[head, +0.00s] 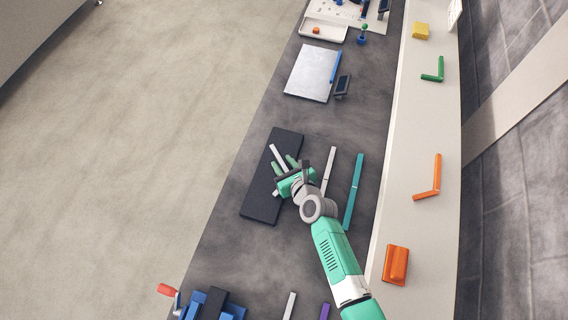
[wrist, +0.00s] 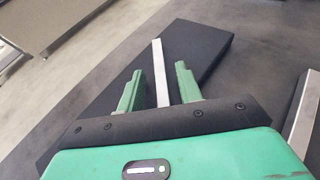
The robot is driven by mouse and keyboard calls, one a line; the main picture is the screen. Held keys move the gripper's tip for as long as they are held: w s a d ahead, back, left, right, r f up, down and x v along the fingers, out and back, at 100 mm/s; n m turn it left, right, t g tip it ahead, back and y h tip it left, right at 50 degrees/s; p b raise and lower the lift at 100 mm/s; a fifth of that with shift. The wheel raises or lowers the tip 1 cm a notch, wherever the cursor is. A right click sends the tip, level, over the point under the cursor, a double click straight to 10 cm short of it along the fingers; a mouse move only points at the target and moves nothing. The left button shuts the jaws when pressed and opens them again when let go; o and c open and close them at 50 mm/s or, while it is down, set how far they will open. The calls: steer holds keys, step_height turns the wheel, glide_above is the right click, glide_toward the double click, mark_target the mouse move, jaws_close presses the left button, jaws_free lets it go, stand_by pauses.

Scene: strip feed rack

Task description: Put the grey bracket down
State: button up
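The grey bracket (head: 277,155) shows as a pale straight bar over the dark pad (head: 261,207) in the head view. In the wrist view the bracket (wrist: 160,70) runs between my two green fingers, with a gap on each side. Its near end is hidden by my gripper, so its full shape does not show. It appears to lie on the pad, though I cannot tell exact contact. My gripper (head: 285,164) is low over the pad with its fingers apart; it also shows in the wrist view (wrist: 161,88).
A pale grey strip (head: 329,170) and a teal strip (head: 353,190) lie right of the pad. A silver plate (head: 311,72) and a white tray (head: 325,28) are farther up the table. An orange bracket (head: 430,182) and orange block (head: 396,264) rest on the right ledge.

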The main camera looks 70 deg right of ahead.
steer(key=shift+r, duration=0.25)
steer(key=p+v, duration=0.3)
steer(key=v, duration=0.9)
steer(key=shift+s+f, duration=0.1)
steer(key=shift+f, duration=0.05)
